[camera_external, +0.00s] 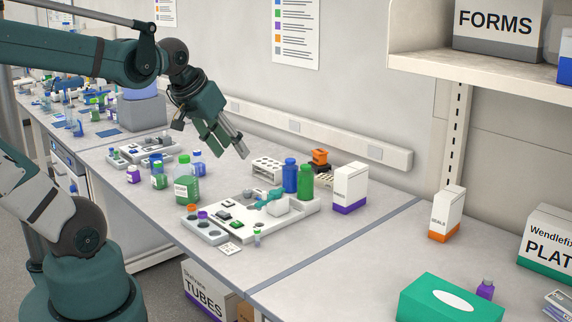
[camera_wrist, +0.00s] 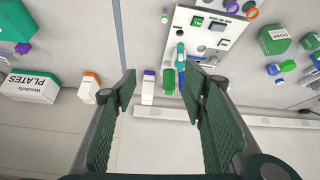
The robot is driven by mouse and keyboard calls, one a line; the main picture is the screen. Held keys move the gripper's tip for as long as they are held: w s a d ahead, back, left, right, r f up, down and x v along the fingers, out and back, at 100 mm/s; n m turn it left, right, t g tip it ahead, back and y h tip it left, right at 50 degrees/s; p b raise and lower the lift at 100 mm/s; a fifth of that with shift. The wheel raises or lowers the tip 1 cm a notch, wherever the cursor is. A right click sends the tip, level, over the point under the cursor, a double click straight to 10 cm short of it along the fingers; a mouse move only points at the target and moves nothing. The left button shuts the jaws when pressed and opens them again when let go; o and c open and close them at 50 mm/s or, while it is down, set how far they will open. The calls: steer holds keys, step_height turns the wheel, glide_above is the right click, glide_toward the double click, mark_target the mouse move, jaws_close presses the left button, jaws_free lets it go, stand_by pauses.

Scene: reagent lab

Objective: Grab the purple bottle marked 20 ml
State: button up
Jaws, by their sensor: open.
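A purple bottle (camera_external: 485,290) stands on the right bench, behind the green tissue box; in the wrist view it shows at the far left (camera_wrist: 22,48). Another small purple bottle (camera_external: 133,175) stands on the left part of the bench, next to a small green one. The volume markings are too small to read. My gripper (camera_external: 243,151) is raised above the back of the bench, open and empty, apart from both purple bottles. In the wrist view its two fingers (camera_wrist: 162,82) are spread wide.
A white tray (camera_external: 250,232) with small parts sits mid-bench, with blue (camera_external: 290,176) and green (camera_external: 306,182) bottles behind it. White boxes (camera_external: 350,188) (camera_external: 447,213), the tissue box (camera_external: 450,300) and a PLATES box (camera_external: 548,240) stand to the right. A shelf (camera_external: 480,72) overhangs at upper right.

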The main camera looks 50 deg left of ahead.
steer(key=w+a+r+n+g+y, duration=0.1)
steer(key=w+a+n, duration=0.2)
steer(key=w+a, duration=0.35)
steer(key=w+a+n+g, duration=0.1)
steer(key=w+a+n, duration=0.15)
steer(key=a, duration=0.65)
steer(key=w+a+f+n+g, duration=0.1)
steer(key=w+a+f+n, duration=0.1)
steer(key=a, duration=0.8)
steer(key=w+a+f+n+g, duration=0.1)
steer(key=w+a+f+n, duration=0.15)
steer(key=a, duration=0.75)
steer(key=n+g+h+p, duration=0.1)
steer(key=n+g+h, duration=0.15)
steer(key=n, duration=0.65)
glide_above(132, 167)
steer(key=shift+y, duration=0.45)
steer(key=f, duration=1.9)
steer(key=shift+w+d, duration=0.2)
steer(key=shift+w, duration=0.05)
steer(key=shift+s+a+f, duration=0.2)
steer(key=shift+f, duration=0.05)
steer(key=shift+f, duration=1.3)
